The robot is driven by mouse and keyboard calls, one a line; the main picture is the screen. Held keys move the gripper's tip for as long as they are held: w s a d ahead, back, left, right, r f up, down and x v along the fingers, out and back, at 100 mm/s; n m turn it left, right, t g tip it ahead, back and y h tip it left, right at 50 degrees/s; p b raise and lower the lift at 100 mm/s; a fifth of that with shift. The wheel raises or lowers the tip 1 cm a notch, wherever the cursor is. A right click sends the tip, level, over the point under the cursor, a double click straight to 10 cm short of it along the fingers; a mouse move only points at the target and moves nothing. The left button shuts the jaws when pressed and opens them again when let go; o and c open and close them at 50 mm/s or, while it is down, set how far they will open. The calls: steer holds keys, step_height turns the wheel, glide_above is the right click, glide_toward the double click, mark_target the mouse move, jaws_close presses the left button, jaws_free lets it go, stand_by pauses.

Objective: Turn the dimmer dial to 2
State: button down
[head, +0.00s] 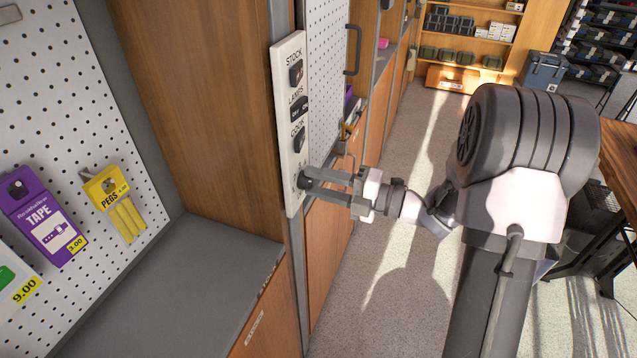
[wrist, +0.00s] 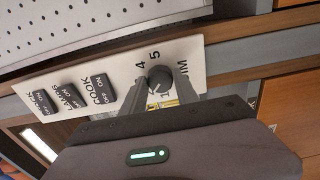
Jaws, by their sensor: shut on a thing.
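A white switch panel (head: 287,95) is fixed upright on the edge of the wooden cabinet. It bears several dark rocker switches, labelled STOCK, LAMPS and what looks like COOK, with the dark dimmer dial (wrist: 160,78) at its lower end. In the wrist view the numbers 4 and 5 show beside the dial; the other numbers and the pointer are hidden or too small to read. My gripper (head: 306,181) is at the dial with its fingers shut on it. The gripper also shows in the wrist view (wrist: 162,95), a finger on each side of the dial.
A grey counter (head: 190,270) lies left of the panel, below a pegboard with a purple TAPE pack (head: 42,215) and yellow PEGS (head: 115,200). A dark door handle (head: 353,50) juts out beyond the panel. The aisle floor (head: 400,270) is open below my arm.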

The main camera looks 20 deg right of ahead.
steer(key=c, duration=0.9)
jaws_free()
steer(key=p+v, duration=0.3)
steer(key=v, duration=1.4)
steer(key=shift+s+d+p, duration=0.15)
steer(key=shift+p, duration=0.25)
